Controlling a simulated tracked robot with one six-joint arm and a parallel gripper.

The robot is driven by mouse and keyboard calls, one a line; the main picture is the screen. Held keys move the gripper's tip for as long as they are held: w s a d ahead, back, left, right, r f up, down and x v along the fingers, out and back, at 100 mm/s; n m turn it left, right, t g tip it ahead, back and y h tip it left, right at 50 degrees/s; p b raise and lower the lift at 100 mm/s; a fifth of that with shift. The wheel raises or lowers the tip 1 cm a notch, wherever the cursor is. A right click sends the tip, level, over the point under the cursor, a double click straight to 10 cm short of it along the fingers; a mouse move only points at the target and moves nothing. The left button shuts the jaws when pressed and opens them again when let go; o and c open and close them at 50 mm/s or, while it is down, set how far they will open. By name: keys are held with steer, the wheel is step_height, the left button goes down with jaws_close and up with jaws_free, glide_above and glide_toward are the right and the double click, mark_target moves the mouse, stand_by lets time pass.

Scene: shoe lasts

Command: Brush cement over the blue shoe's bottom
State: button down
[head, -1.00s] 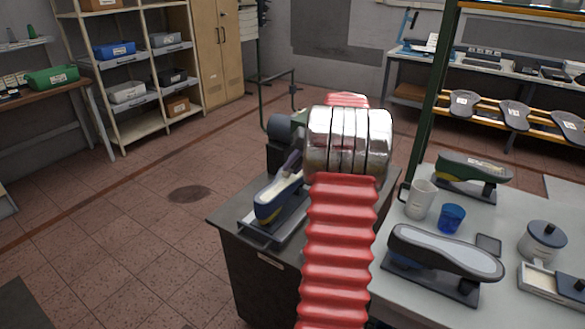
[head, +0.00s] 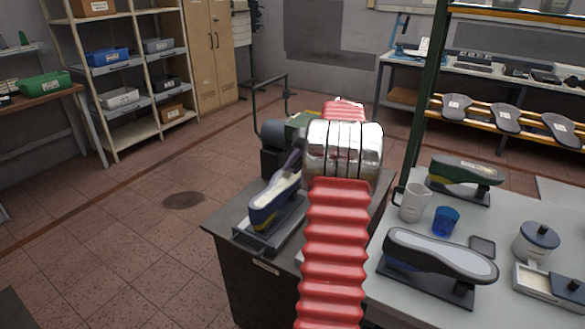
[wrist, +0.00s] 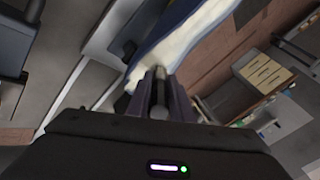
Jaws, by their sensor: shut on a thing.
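The blue shoe (head: 275,205) sits bottom up on a metal stand on the dark bench, in the middle of the head view. Its bottom shows pale cream, and it also shows at the top of the wrist view (wrist: 197,32). My gripper (head: 293,163) is over the far end of the shoe, partly hidden behind my arm. In the wrist view my gripper's fingers (wrist: 160,92) are shut on a thin grey rod, which looks like a brush handle. The rod's far end is not clear, so I cannot tell whether it touches the shoe.
The floor at left is clear.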

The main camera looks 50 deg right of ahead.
steer(key=shift+w+d, duration=0.15)
steer(key=shift+d, duration=1.7)
steer(key=shift+w+d+f, duration=0.1)
steer(key=shift+d+f, duration=0.05)
steer(key=shift+d, duration=1.7)
steer(key=shift+w+a, duration=0.1)
steer(key=shift+w, duration=0.6)
steer(key=shift+s+a+r, duration=0.1)
steer(key=shift+a, duration=0.8)
steer(key=shift+s+a+r, duration=0.1)
steer(key=shift+a, duration=0.8)
